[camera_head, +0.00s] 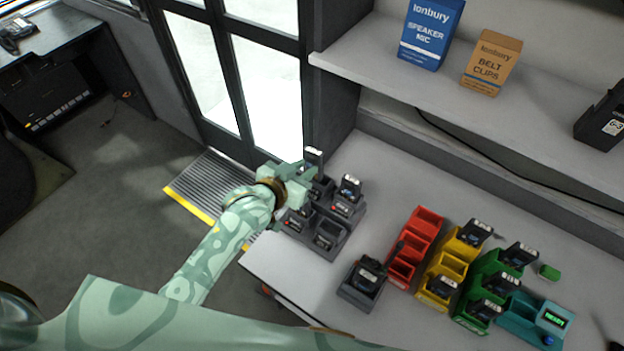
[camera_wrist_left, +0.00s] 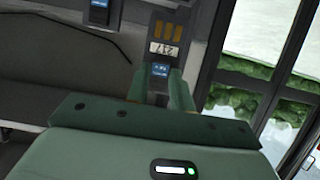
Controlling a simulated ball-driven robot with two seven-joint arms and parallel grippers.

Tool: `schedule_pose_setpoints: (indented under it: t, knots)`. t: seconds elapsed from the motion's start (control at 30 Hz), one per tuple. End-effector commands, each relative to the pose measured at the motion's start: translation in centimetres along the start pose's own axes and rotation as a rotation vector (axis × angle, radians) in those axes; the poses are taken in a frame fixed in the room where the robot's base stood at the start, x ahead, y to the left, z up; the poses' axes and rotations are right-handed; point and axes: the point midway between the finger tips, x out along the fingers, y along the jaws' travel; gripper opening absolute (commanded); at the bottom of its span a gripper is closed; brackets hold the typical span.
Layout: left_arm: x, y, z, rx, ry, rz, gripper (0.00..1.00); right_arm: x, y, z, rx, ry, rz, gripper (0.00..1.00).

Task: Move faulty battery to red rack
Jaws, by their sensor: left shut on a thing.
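My left gripper (camera_head: 308,172) is shut on a dark battery (camera_head: 314,157) at the back left of the dark multi-bay charger (camera_head: 318,240). In the left wrist view the battery (camera_wrist_left: 164,50) stands between the fingers (camera_wrist_left: 162,92), showing gold contacts and a white label with digits too blurred to read surely. I cannot tell whether its lower end is clear of the charger bay. The red rack (camera_head: 428,222) stands right of the charger on the counter, and its visible slots look empty. My right gripper is not in view.
Another battery (camera_head: 349,187) sits in the charger. A dark single unit (camera_head: 364,279) stands between charger and red rack. Yellow (camera_head: 448,266) and green (camera_head: 480,304) racks hold batteries; a teal tester (camera_head: 552,318) stands further right. A shelf (camera_head: 470,105) with boxes overhangs the counter's back.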

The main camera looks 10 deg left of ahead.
Motion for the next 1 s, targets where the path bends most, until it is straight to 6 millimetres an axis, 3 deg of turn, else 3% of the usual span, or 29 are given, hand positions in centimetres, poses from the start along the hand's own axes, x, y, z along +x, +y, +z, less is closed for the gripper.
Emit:
schedule_pose_setpoints:
  t: [0.1,0.37,0.5,0.87,0.9,0.97,1.0]
  knots:
    - [2.4,0.0,1.6,-0.001,-0.001,0.000,0.00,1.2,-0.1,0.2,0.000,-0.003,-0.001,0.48]
    - [5.2,0.0,3.0,-0.001,-0.001,0.001,0.00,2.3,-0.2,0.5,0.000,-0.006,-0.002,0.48]
    - [5.9,-0.1,4.8,0.000,-0.003,0.000,0.00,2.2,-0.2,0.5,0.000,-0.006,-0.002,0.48]
    - [6.0,-0.1,5.3,0.001,-0.001,-0.001,0.00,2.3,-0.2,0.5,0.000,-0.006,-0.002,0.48]
    - [6.0,-0.1,5.5,0.001,-0.001,-0.001,0.26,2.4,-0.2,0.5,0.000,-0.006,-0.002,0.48]
    - [6.0,-0.1,5.4,0.001,-0.001,-0.001,0.42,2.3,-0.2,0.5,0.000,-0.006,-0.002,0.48]
    - [6.0,-0.1,5.4,0.001,-0.001,-0.001,0.45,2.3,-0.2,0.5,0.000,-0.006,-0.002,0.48]
